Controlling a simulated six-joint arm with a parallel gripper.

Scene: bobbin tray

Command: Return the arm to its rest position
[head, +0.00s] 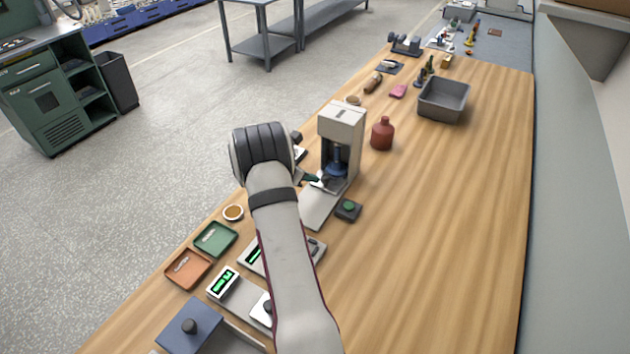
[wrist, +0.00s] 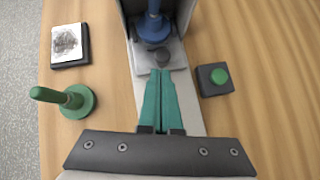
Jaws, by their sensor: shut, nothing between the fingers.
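My gripper (wrist: 162,98) shows in the wrist view with its two green fingers together and nothing between them. In the head view my gripper (head: 314,181) is partly hidden by my own wrist, just left of the machine (head: 342,125). I cannot tell whether the fingertips touch the machine's base.
A green-button box (wrist: 214,79) sits right of the machine base. A green-handled stamp (wrist: 70,98) and a pad with a dark print (wrist: 69,45) lie to the left. A red bottle (head: 382,133) and grey bin (head: 443,98) stand farther back. The table's right side is clear.

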